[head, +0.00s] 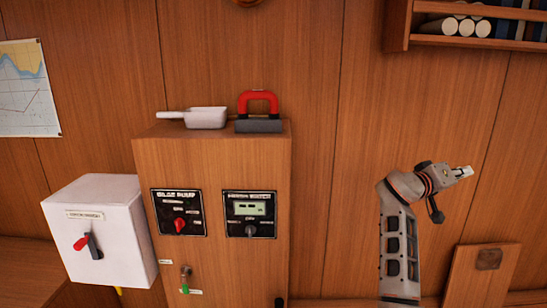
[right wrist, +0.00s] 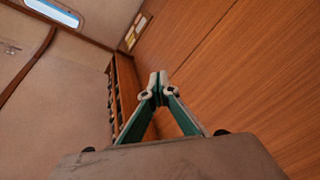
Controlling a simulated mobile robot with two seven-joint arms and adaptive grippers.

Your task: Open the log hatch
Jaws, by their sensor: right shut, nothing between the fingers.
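My left gripper is not in view.
A wooden cabinet (head: 155,235) with switch panels stands left of my right arm, with a white scoop (head: 205,117) and red-handled tool (head: 258,105) on top. A white switch box (head: 108,210) is further left. A shelf (head: 480,40) with rolls hangs upper right.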

